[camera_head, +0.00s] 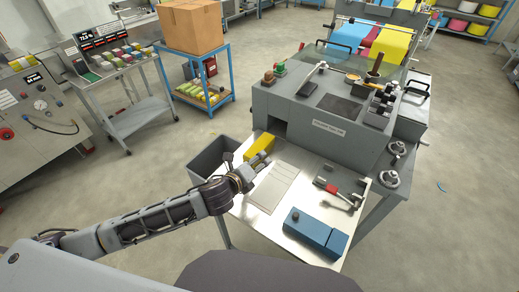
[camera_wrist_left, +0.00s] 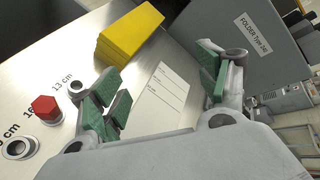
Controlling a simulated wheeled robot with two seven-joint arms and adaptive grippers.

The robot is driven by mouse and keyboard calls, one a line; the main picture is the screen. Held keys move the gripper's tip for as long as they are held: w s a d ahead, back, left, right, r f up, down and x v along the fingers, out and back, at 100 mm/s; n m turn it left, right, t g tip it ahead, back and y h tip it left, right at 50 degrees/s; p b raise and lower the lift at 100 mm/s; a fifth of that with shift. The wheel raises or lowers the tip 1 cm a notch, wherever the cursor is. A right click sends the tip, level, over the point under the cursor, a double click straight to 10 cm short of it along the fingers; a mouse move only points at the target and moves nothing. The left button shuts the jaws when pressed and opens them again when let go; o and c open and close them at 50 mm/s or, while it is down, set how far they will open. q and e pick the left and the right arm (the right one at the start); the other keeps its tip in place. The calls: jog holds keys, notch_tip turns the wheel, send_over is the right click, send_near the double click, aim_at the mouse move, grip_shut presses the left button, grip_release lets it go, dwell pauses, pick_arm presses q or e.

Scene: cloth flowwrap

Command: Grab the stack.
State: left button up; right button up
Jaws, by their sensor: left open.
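The stack (camera_head: 260,145) is a yellow block of thin flat layers. It lies at the far left corner of the metal table, and it also shows in the left wrist view (camera_wrist_left: 130,32), at the top. My left gripper (camera_head: 261,162) is just on the near side of it. In the left wrist view my left gripper (camera_wrist_left: 163,85) has its green-padded fingers spread apart, with bare table and a printed white label (camera_wrist_left: 165,96) between and beyond them. The stack lies beyond the fingers, not between them. My right gripper is not in view.
A blue box (camera_head: 317,233) sits at the table's near right, with a red-handled lever tool (camera_head: 335,190) behind it. The grey folder machine (camera_head: 330,133) bounds the far side. A dark bin (camera_head: 211,158) stands left of the table. A red hex knob (camera_wrist_left: 46,110) shows beside centimetre marks.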

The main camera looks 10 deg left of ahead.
pick_arm(q)
jog(key=w+a+m+h, duration=0.1)
jog(key=w+a+m, duration=0.2)
jog(key=m, duration=0.9)
jog(key=a, duration=0.3)
jog(key=shift+a+f, duration=0.25)
jog(key=shift+f, duration=0.15)
jog(key=shift+w+d, duration=0.1)
jog(key=shift+w, duration=0.1)
send_near(258, 146)
jog(key=shift+p+x, duration=0.3)
jog(key=shift+x, duration=2.4)
jog(key=shift+w+f, duration=0.1)
